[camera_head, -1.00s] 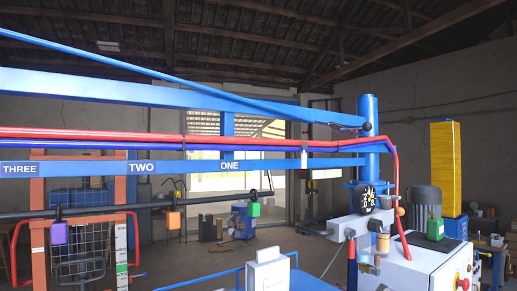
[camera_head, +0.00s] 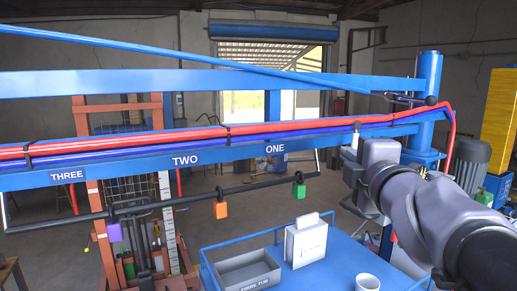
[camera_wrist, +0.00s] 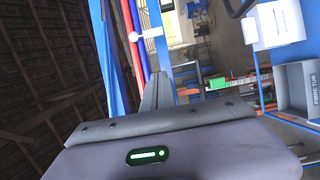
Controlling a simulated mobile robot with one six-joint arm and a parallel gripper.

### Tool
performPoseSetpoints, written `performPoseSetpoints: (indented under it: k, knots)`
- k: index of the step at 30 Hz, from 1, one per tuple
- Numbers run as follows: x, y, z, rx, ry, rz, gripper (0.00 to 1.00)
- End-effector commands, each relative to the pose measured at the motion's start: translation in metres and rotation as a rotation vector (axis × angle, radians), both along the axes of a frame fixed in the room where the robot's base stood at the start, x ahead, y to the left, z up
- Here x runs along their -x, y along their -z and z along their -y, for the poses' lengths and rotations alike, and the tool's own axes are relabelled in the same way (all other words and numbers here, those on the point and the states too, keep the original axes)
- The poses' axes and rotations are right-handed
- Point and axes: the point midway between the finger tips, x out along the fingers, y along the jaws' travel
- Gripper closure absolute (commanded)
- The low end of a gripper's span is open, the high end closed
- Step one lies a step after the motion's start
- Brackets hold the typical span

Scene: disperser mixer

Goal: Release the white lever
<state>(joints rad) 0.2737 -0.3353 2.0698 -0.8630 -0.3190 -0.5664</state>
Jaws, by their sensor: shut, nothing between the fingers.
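The white lever (camera_head: 355,138) is a small pale handle at the red and blue hoses on the blue boom, right of the ONE label in the head view. In the wrist view it shows as a white bar with a round end (camera_wrist: 149,33), beyond the fingers. My gripper (camera_head: 352,180) is just below and beside the lever in the head view, its fingertips hard to make out. In the wrist view my gripper (camera_wrist: 158,88) shows closed grey fingers with nothing held. A gap appears between the fingers and the lever.
The blue boom (camera_head: 180,82) and red hose (camera_head: 190,134) run across the view. A rod below carries purple, orange (camera_head: 221,210) and green blocks. A blue cart (camera_head: 330,270) holds a grey bin (camera_head: 247,272), a white box (camera_head: 306,243) and a white cup (camera_head: 367,282).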

Motion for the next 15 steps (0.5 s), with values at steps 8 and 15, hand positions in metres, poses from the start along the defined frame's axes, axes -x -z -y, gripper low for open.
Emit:
performPoseSetpoints:
  k: [8, 15]
  knots:
    - [-0.062, 0.002, 0.003, -0.001, -0.001, -0.002, 1.00]
    - [-0.086, -0.004, 0.029, -0.001, 0.005, -0.003, 1.00]
